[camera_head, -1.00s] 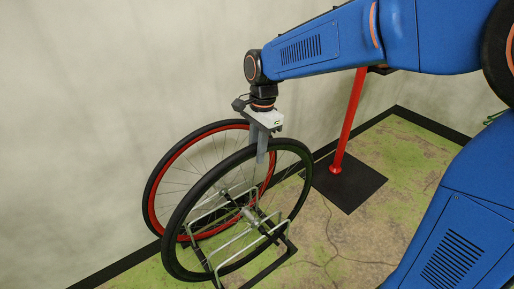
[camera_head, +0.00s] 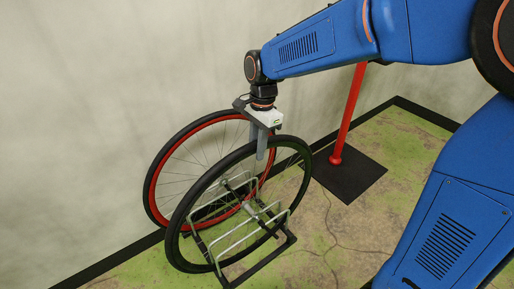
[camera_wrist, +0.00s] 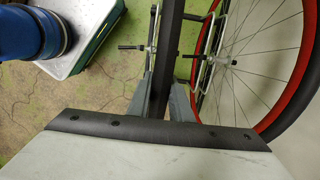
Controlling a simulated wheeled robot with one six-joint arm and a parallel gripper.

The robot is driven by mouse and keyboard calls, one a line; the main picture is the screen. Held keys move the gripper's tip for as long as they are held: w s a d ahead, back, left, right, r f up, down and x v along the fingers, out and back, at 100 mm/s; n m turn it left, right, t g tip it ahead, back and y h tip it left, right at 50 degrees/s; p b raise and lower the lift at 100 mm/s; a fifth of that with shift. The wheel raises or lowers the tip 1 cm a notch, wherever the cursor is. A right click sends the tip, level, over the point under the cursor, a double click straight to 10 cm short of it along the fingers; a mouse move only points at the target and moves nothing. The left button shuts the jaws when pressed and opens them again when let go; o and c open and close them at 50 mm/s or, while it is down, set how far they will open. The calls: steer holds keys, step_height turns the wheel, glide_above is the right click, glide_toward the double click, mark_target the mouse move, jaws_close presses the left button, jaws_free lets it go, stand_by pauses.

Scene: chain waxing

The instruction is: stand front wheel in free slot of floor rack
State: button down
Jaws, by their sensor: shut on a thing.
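The black-rimmed wheel (camera_head: 169,238) is upright, slightly tilted in the head view, with its lower part among the wire loops of the floor rack (camera_head: 262,274). My gripper (camera_head: 262,150) is shut on the top of its tyre. In the wrist view, the tyre (camera_wrist: 170,40) runs as a dark bar between my gripper's fingers (camera_wrist: 165,92), with rack wires on both sides. I cannot tell whether the tyre bottom touches the floor or is fully seated in the slot.
A red-rimmed wheel (camera_head: 151,190) stands in the rack just behind, close to the wall; it also shows at the right in the wrist view (camera_wrist: 299,85). A red post (camera_head: 349,115) on a dark square base (camera_head: 350,182) stands to the right. Floor in front is clear.

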stand_by(0.4)
steer(key=c, duration=1)
jaws_free()
steer(key=shift+r, duration=0.1)
steer(key=shift+r, duration=5.9)
steer(key=shift+d, duration=0.1)
steer(key=s+d+n+t, duration=0.3)
steer(key=s+d+n, duration=0.5)
steer(key=d, duration=0.9)
steer(key=s+d+f+n, duration=0.1)
steer(key=s+d+f, duration=0.1)
steer(key=s+d, duration=0.1)
steer(key=s+d+f+n+t, duration=0.1)
steer(key=s+d+f, duration=0.1)
steer(key=s, duration=0.4)
steer(key=s+d+f+n+t+h, duration=0.1)
steer(key=s+d+f, duration=0.2)
steer(key=s, duration=0.1)
steer(key=shift+s+d+f, duration=0.25)
steer(key=shift+d+f, duration=0.05)
steer(key=shift+f, duration=0.05)
